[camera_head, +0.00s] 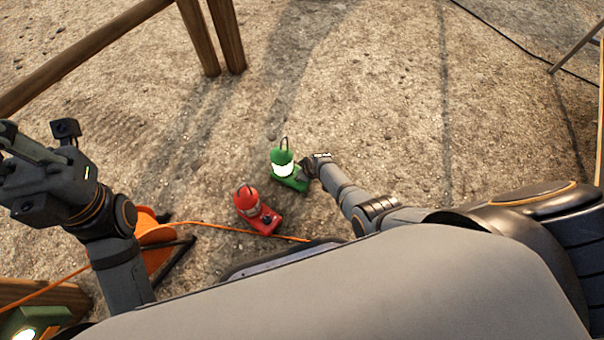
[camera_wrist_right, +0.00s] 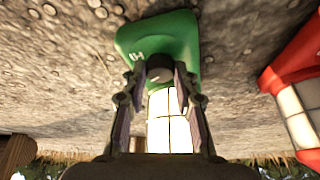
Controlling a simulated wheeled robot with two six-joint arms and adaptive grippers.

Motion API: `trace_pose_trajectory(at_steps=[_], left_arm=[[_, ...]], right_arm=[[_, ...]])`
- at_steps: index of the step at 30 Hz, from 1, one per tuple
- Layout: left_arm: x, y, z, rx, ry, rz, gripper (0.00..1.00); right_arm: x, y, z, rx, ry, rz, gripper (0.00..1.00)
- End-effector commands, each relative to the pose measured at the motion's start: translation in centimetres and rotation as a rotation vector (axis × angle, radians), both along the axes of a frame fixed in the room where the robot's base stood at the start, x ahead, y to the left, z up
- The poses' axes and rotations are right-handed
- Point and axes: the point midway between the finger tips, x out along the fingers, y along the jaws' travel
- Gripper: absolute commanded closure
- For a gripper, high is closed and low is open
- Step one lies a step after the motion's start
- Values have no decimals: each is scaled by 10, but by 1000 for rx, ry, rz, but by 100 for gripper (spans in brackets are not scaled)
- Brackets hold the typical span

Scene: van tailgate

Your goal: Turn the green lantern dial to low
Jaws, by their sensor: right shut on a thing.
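The green lantern (camera_head: 281,157) stands on the ground with its white window lit. In the right wrist view its green base (camera_wrist_right: 182,32) carries a dark dial (camera_wrist_right: 160,68) with a pale "H" mark beside it. My right gripper (camera_head: 311,168) reaches the base from the right. In the wrist view its two fingers (camera_wrist_right: 158,80) are closed around the dial. The dial's pointer and its setting cannot be read. My left gripper (camera_head: 18,158) is raised at the far left, away from the lanterns; its finger gap is not clear.
A red lantern (camera_head: 250,204) stands close to the green one, and also shows in the wrist view (camera_wrist_right: 292,92). An orange cable reel (camera_head: 152,232) trails a cable past the red lantern. Wooden posts (camera_head: 212,35) stand at the back. Open gravel lies beyond the lanterns.

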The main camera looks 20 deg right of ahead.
Motion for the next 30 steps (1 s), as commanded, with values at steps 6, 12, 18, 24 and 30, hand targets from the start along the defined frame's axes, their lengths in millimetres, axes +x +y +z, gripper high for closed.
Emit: trace_pose_trajectory(at_steps=[6, 12, 18, 24, 30], left_arm=[[0, 0, -1, 0, 2, 0, 100], [0, 0, -1, 1, 3, 0, 100], [1, 0, -1, 1, 3, 0, 100], [1, 0, -2, 2, 8, 1, 100], [1, 0, -1, 1, 5, 0, 100]], right_arm=[[0, 0, 0, 1, -1, -1, 100], [0, 0, 0, 0, -1, 0, 58], [0, 0, 0, 0, -1, 0, 48], [0, 0, 1, 0, -1, 0, 48], [-5, -3, 14, 2, -3, -1, 48]])
